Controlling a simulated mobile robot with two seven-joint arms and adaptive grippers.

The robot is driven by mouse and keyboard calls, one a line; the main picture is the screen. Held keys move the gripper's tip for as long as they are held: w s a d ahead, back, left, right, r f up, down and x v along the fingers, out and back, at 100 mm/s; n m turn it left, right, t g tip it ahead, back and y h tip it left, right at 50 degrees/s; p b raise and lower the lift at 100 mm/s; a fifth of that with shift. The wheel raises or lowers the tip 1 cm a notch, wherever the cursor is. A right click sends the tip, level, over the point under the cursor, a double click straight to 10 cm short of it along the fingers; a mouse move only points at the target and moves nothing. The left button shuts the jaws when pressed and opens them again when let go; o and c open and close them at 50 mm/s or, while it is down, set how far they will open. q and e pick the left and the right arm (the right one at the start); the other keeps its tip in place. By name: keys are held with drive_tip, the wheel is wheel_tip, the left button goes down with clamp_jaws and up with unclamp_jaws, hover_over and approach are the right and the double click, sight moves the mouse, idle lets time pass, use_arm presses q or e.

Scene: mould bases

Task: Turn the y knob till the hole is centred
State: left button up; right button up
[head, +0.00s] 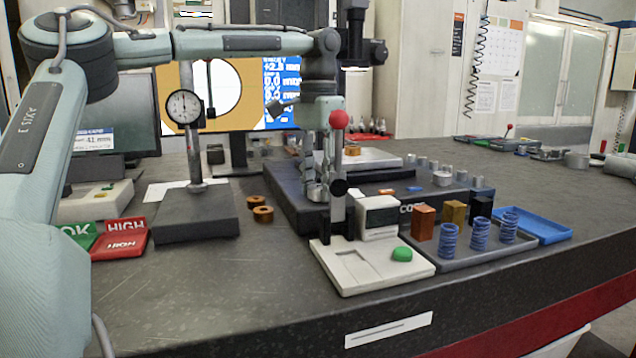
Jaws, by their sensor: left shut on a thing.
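My left arm reaches in from the left and bends down over the middle of the bench. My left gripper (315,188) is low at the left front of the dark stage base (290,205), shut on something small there. It looks like the y knob, but fingers and the lever post hide it. The screen (165,80) behind shows an orange field with a white round hole, and a blue panel (283,75) with readings, partly covered by my arm. The hole's exact centring cannot be told. My right gripper is not in view.
A dial gauge (184,106) on a stand is at the left. A lever with a red ball (339,120) stands close in front of the gripper, on a white base (345,275).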

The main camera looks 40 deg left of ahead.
sight(318, 186)
use_arm(q)
drive_tip(key=o, duration=1.1)
drive_tip(key=shift+o, duration=0.2)
drive_tip(key=shift+r, duration=0.1)
wheel_tip(318, 186, up, 12)
